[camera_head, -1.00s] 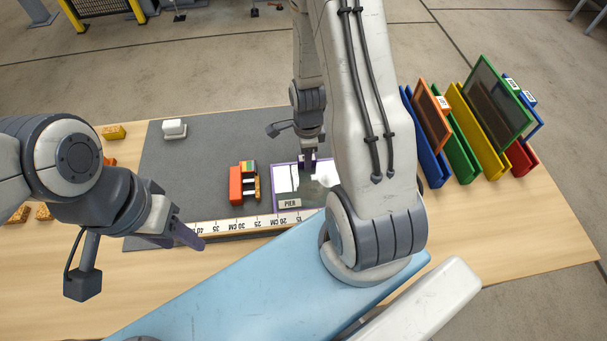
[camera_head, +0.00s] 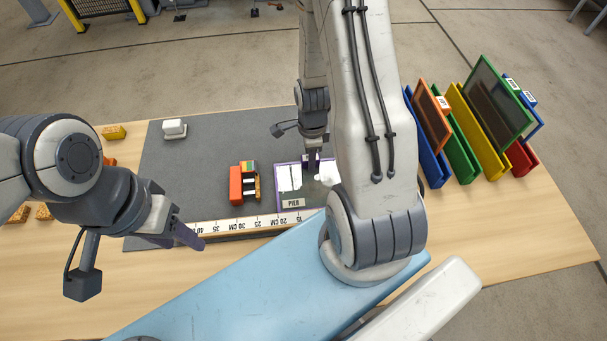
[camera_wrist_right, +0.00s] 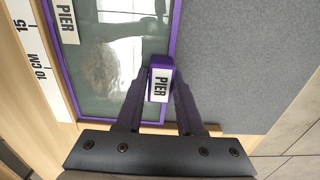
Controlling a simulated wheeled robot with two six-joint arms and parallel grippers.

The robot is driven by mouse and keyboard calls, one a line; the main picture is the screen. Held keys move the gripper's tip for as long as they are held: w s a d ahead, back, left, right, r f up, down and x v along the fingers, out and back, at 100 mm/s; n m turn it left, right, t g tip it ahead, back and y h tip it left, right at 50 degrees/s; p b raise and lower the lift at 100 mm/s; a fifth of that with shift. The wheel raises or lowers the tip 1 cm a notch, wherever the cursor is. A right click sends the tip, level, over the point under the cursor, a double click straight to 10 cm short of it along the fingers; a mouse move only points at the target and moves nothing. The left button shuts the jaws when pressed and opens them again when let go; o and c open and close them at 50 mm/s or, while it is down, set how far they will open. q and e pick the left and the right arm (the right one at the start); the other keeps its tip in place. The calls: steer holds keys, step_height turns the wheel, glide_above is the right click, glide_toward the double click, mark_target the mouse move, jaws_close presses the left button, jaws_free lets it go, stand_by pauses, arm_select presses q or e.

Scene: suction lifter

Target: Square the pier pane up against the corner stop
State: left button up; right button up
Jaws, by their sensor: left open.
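The pier pane (camera_head: 278,190) is a clear sheet in a purple frame with a PIER label, on the grey mat behind the ruler. It also shows in the wrist view (camera_wrist_right: 110,50). My right gripper (camera_head: 312,160) has its fingers on both sides of the pane's purple PIER tab (camera_wrist_right: 161,79), shut on it. The ruled wooden stop (camera_head: 240,223) runs along the mat's front; the pane's front edge lies close along it, and I cannot tell whether they touch. My right arm hides the stop's corner. My left gripper (camera_head: 190,235) is open and empty, above the front left.
An orange and black block with coloured stripes (camera_head: 243,183) sits just left of the pane. A white block (camera_head: 174,128) stands at the mat's back left. Coloured racks with panes (camera_head: 470,130) stand at the right. Yellow-orange blocks (camera_head: 114,132) lie at the left.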

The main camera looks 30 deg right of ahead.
steer(key=o, duration=0.4)
steer(key=shift+s, duration=0.35)
steer(key=shift+w, duration=0.1)
steer(key=shift+w, duration=0.1)
step_height(320, 180, up, 10)
steer(key=shift+r, duration=0.2)
